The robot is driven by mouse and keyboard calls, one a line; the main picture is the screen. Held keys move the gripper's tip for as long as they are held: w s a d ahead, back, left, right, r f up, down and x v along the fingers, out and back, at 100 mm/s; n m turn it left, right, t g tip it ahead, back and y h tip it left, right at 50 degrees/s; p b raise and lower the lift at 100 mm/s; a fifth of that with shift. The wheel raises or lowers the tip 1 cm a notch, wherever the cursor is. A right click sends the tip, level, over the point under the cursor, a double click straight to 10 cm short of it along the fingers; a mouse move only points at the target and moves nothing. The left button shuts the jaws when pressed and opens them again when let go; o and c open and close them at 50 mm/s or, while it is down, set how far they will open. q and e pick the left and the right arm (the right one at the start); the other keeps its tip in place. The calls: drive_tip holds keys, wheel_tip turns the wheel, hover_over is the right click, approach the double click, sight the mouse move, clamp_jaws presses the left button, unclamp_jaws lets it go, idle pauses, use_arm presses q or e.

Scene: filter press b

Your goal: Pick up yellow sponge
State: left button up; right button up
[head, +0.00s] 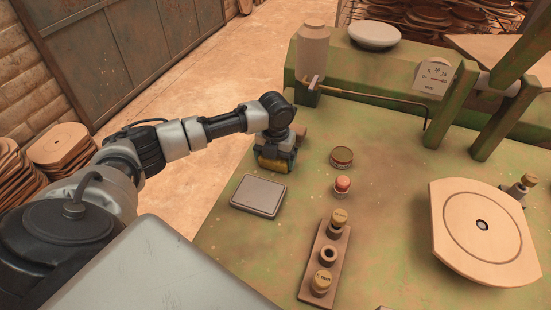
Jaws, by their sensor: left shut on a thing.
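The yellow sponge (271,165) is at the left edge of the green table, with a darker green part showing beside the yellow. My left gripper (275,152) reaches in from the left, points down and is shut on the sponge. The gripper hides the sponge's upper part. I cannot tell whether the sponge touches the table. My right gripper is not in view.
A grey flat tray (259,195) lies just in front of the sponge. A round tin (341,157) and a red-topped piece (342,185) stand to the right. A holder (317,272) with knobs is nearer.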

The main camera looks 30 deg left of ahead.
use_arm(q)
wheel_tip(320, 180, up, 4)
drive_tip(key=shift+w+f, duration=0.1)
drive_tip(key=w+d+r+b, duration=0.1)
drive_tip(key=w+d+r, duration=0.4)
drive_tip(key=d, duration=0.5)
wheel_tip(320, 180, up, 2)
drive_tip(key=shift+w+d+r, duration=0.1)
drive_tip(key=shift+w+d, duration=0.05)
drive_tip(key=shift+d, duration=0.05)
drive_tip(key=shift+o, duration=0.9)
drive_tip(key=shift+c, duration=0.5)
